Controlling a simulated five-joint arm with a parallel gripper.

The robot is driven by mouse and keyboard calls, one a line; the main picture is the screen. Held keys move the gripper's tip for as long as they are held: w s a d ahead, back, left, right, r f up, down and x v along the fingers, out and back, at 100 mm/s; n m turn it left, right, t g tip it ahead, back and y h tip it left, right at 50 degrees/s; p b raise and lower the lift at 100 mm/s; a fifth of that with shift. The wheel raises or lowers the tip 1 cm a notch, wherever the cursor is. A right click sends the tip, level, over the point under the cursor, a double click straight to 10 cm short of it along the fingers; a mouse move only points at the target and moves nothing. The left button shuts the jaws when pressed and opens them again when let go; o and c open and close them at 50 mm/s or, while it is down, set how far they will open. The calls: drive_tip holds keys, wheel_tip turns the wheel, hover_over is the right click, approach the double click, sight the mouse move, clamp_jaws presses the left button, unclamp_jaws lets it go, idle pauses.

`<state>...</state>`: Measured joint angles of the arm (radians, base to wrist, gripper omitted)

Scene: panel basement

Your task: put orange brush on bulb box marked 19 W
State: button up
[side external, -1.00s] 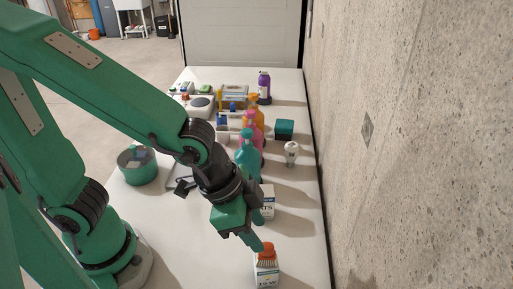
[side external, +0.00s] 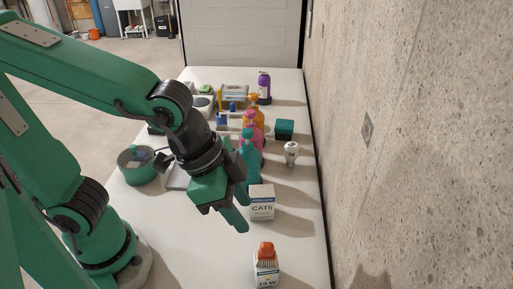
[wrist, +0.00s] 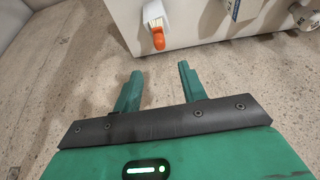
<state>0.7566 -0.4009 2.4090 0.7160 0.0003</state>
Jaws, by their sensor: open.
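The orange brush (side external: 265,249) lies on top of a small white box (side external: 267,281) at the near end of the table. The box's marking looks like 19 W. In the wrist view the brush (wrist: 158,40) shows its orange end and pale bristles, ahead of the fingertips. My gripper (side external: 243,216) is open and empty, above the table and apart from the brush, behind it in the side view. In the wrist view my open fingers (wrist: 160,72) have nothing between them.
A concrete wall borders the right; the table's near left is clear.

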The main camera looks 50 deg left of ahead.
idle(0.3)
drive_tip(key=a+r+n+t+y, duration=0.2)
drive_tip(key=a+n, duration=0.6)
drive_tip(key=a, duration=1.2)
drive_tip(key=shift+w+a+r+n+y, duration=0.2)
drive_tip(key=shift+w+r+n+y, duration=0.1)
drive_tip(key=shift+w+r+y, duration=0.4)
